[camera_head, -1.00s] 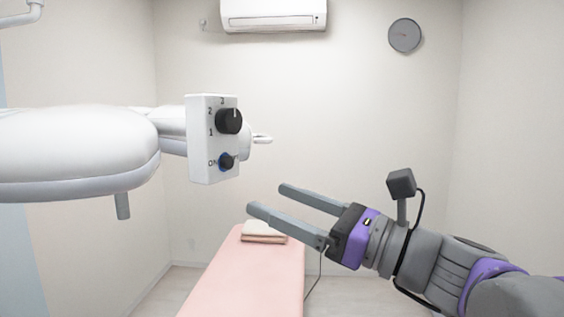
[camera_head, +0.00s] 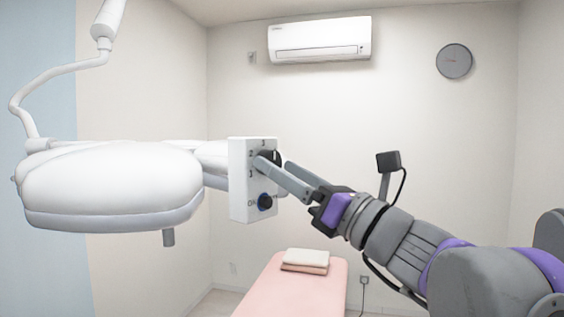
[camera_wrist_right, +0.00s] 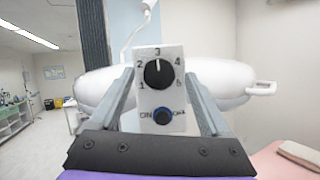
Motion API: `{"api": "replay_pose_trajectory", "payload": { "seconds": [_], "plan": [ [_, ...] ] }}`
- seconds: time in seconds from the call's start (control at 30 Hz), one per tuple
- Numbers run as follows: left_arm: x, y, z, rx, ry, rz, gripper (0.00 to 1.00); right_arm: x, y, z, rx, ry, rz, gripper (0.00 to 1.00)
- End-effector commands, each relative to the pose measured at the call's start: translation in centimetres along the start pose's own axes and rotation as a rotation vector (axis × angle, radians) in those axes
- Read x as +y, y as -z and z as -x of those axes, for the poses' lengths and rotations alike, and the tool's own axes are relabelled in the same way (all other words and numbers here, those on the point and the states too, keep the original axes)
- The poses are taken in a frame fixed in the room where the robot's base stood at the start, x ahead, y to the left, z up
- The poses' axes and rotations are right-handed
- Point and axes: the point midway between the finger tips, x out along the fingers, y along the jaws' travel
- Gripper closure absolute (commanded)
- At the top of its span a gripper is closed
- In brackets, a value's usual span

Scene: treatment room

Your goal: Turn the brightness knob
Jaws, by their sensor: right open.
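The brightness knob (camera_wrist_right: 158,73) is a large black dial on a white control box (camera_wrist_right: 176,53), ringed by numbers 1 to 5. Its white mark points up at 3. In the head view the knob (camera_head: 275,156) is partly hidden by my right gripper (camera_head: 274,168). That gripper is open, its fingers pointing at the box face. In the wrist view the two fingers stand left and right of the knob, with gaps between them and it. I cannot tell how far the tips are from the box face. My left gripper is not in view.
A smaller blue-ringed on/off knob (camera_head: 265,202) sits below on the same box. The box is attached to a white surgical lamp (camera_head: 110,185) hanging from a jointed arm (camera_head: 60,68). A pink bed (camera_head: 300,295) with folded towels (camera_head: 306,260) stands lower down.

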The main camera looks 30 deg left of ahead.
Motion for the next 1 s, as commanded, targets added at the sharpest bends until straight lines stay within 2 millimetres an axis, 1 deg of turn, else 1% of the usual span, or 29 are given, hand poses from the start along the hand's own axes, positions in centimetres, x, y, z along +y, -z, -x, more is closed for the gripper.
{"api": "replay_pose_trajectory", "payload": {
  "seconds": [0.03,0.13,0.37,0.4,0.47,0.5,0.57,0.6,0.67,0.7,0.83,1.0],
  "plan": [
    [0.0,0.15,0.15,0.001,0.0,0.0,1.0,0.06,-0.06,-0.41,0.0,-0.001,0.001,0.19],
    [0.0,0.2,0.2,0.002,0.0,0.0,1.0,0.05,0.02,-0.76,0.0,-0.001,0.001,0.19],
    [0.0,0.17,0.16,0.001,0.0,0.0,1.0,0.02,0.09,-0.77,0.0,-0.001,0.001,0.19],
    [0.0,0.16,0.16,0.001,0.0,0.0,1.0,0.01,0.09,-0.77,0.001,0.0,0.001,0.23],
    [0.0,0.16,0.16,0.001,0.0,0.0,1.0,0.01,0.08,-0.76,0.001,0.0,0.001,0.33],
    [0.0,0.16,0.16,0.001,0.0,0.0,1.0,0.01,0.08,-0.76,0.001,0.0,0.001,0.41],
    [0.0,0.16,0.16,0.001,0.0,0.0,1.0,0.01,0.08,-0.75,0.001,0.0,0.001,0.51],
    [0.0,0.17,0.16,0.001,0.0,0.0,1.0,0.01,0.08,-0.75,0.001,0.0,0.001,0.59],
    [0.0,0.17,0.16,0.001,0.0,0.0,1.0,0.01,0.07,-0.75,0.001,0.0,0.001,0.69],
    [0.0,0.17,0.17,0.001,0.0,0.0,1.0,0.01,0.07,-0.75,0.001,0.0,0.001,0.77],
    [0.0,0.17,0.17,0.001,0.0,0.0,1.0,0.01,0.07,-0.74,0.0,0.0,0.001,1.0],
    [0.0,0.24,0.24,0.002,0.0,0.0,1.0,0.01,0.03,-0.75,0.001,-0.002,0.006,1.0]
  ]
}}
